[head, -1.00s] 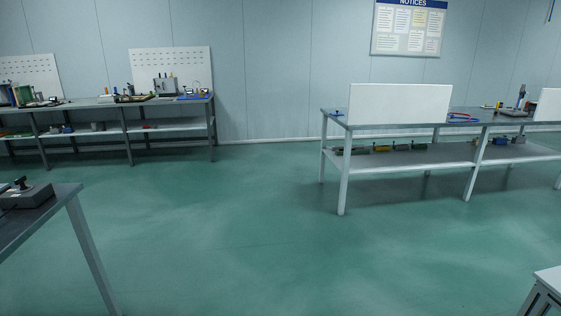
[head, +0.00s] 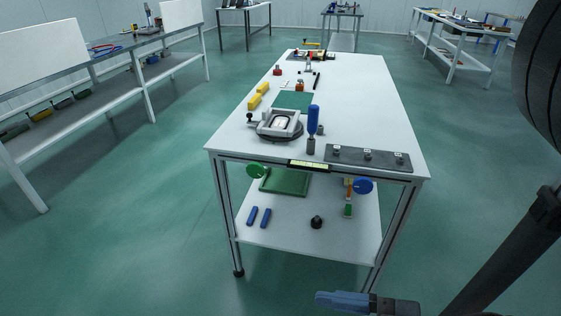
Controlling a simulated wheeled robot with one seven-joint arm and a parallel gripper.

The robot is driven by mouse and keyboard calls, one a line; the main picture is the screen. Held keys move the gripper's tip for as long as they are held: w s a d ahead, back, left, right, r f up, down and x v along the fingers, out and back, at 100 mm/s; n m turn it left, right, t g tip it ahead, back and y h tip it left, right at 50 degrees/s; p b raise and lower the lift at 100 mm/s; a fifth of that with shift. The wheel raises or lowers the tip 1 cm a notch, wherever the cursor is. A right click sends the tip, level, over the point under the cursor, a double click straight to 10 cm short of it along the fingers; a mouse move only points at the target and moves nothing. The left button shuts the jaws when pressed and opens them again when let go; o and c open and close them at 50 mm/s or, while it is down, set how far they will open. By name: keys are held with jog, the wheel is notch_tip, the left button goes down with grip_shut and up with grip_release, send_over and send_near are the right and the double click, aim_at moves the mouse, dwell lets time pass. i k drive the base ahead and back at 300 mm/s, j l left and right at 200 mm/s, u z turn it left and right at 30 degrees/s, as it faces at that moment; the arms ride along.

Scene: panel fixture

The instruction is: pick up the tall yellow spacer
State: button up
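Two yellow blocks lie near the left edge of the white table in the head view: a nearer yellow block (head: 255,101) and a farther yellow block (head: 263,88). Both look low and long from here, and I cannot tell which one is the tall yellow spacer. My gripper (head: 335,300) shows as blue-grey fingers at the bottom edge, low in front of the table and well apart from the blocks. Its fingers overlap and are partly cut off, so its opening cannot be judged.
The white table (head: 350,105) holds a round clamp fixture (head: 279,125), a blue-handled tool (head: 313,120), a dark plate with knobs (head: 368,158) and a green mat (head: 293,101). A lower shelf (head: 345,230) carries a green tray.

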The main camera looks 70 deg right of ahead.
aim_at(252, 103)
jog(key=z, duration=1.45)
jog(key=i+j+z, duration=0.2)
jog(key=j, duration=0.55)
jog(key=i+j+z, duration=0.2)
jog(key=j, duration=0.6)
jog(key=i+j+z, duration=0.2)
jog(key=j, duration=0.65)
jog(key=j+z, duration=0.2)
jog(key=j, duration=0.6)
jog(key=i+l, duration=0.75)
jog(key=l, duration=0.15)
